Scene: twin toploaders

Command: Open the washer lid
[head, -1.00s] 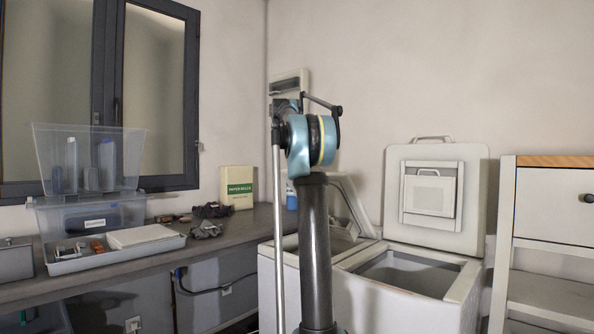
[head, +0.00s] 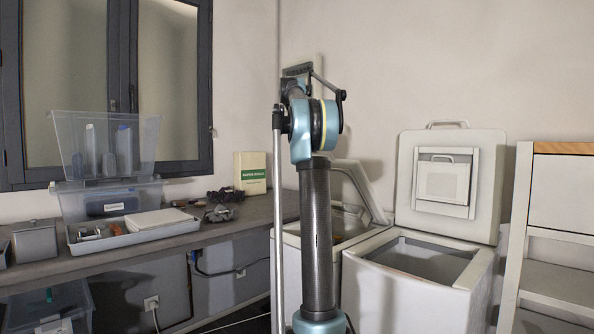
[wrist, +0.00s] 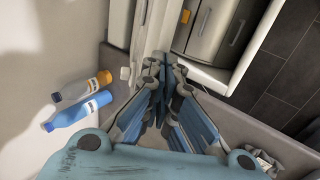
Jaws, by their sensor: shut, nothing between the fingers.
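Two white top-loading machines stand side by side in the head view. The right machine (head: 430,295) has its lid (head: 480,180) raised upright, with its tub opening bare. The left machine (head: 290,262) is partly hidden behind my arm; its lid (head: 362,186) is also raised, leaning at a slant, and something orange shows in its opening. My gripper (wrist: 158,72) is shut and empty in the wrist view, fingertips together beside a white edge (wrist: 143,35). I cannot tell whether they touch it. In the head view my fingers cannot be made out.
A counter (head: 200,238) on the left holds clear bins (head: 110,195), a tray (head: 130,228) and a paper box (head: 250,172). Shelving (head: 560,262) stands at the right. Two bottles, one orange-capped (wrist: 82,87) and one blue (wrist: 77,112), show left of my gripper in the wrist view.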

